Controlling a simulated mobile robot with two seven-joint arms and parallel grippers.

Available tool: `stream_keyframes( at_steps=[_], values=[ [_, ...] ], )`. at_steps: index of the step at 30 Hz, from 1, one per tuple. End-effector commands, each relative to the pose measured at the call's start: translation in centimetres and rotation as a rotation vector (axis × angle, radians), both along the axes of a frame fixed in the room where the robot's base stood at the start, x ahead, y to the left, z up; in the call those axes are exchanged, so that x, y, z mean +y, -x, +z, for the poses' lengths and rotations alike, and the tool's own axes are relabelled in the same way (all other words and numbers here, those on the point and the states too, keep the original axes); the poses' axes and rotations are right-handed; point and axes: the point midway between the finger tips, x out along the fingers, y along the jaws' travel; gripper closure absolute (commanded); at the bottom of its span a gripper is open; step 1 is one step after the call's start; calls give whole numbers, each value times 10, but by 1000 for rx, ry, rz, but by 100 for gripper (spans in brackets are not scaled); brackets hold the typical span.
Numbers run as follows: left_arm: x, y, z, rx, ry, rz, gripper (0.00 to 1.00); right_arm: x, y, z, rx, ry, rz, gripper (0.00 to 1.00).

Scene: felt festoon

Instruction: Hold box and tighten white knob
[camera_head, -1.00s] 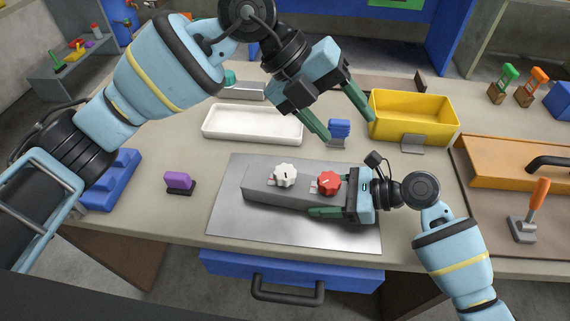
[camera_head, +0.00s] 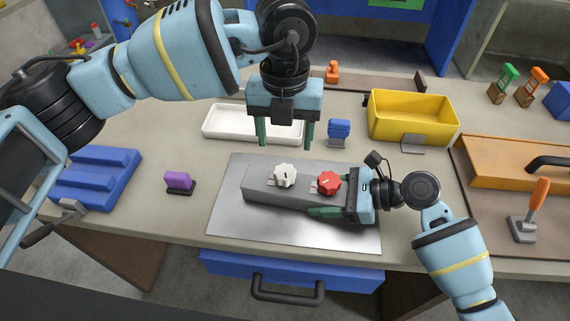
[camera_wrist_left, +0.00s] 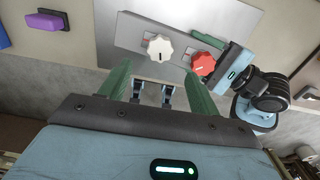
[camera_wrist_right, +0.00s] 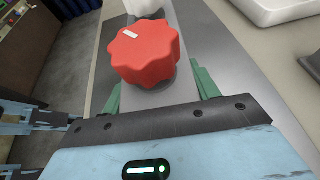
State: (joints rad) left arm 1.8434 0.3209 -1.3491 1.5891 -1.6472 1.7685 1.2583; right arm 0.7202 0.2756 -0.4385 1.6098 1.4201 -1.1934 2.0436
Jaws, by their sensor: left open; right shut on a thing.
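A grey box (camera_head: 258,184) lies on a metal plate (camera_head: 228,222) on the table. On its top are a white knob (camera_head: 285,175) and a red knob (camera_head: 329,183). My right gripper (camera_head: 330,196) is shut on the right end of the box, its fingers along the two long sides; the red knob stands just ahead of it in the right wrist view (camera_wrist_right: 146,54). My left gripper (camera_head: 285,140) is open and empty, pointing down above and behind the white knob. In the left wrist view the white knob (camera_wrist_left: 159,47) appears between its fingertips, apart from them.
A white tray (camera_head: 215,125) and a blue item on a stand (camera_head: 339,130) are behind the plate. A yellow bin (camera_head: 412,125) stands back right. A purple block (camera_head: 178,181) and blue rack (camera_head: 95,180) are left. An orange-handled tool (camera_head: 530,215) is right.

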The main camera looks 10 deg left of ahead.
Motion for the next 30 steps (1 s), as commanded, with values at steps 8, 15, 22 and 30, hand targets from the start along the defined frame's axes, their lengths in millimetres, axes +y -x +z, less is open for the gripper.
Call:
stream_keyframes(
  at_steps=[8,15,22,30],
  values=[
    [0,1,-53,3,1,-1,38,0,0,0,0,0,1,69],
    [0,0,-81,0,1,0,38,0,0,0,0,0,1,69],
    [0,0,-88,0,2,0,38,0,0,0,0,0,1,69],
    [0,0,-88,-1,2,0,48,0,0,0,0,0,0,69]
  ],
)
